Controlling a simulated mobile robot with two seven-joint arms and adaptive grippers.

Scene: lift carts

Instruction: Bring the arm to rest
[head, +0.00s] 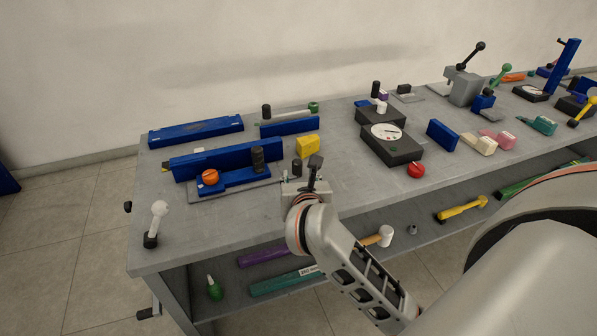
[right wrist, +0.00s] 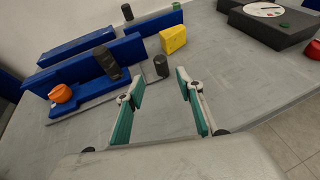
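My right arm reaches up from the lower right in the head view, over the front edge of the grey workbench (head: 230,225). My right gripper (head: 302,181) is at the bench's front part, small and partly hidden by the wrist. In the right wrist view the right gripper (right wrist: 158,80) is open, its two teal-lined fingers apart with only bare grey top between them. A small dark cylinder (right wrist: 161,66) stands just beyond the fingertips, apart from them. My left gripper is not in view.
A yellow block (head: 307,146) and a blue fixture with an orange knob (head: 209,177) lie near the gripper. A dark box with a white dial (head: 388,133) and a red knob (head: 416,170) are to the right. A lower shelf holds a mallet (head: 385,236) and other tools.

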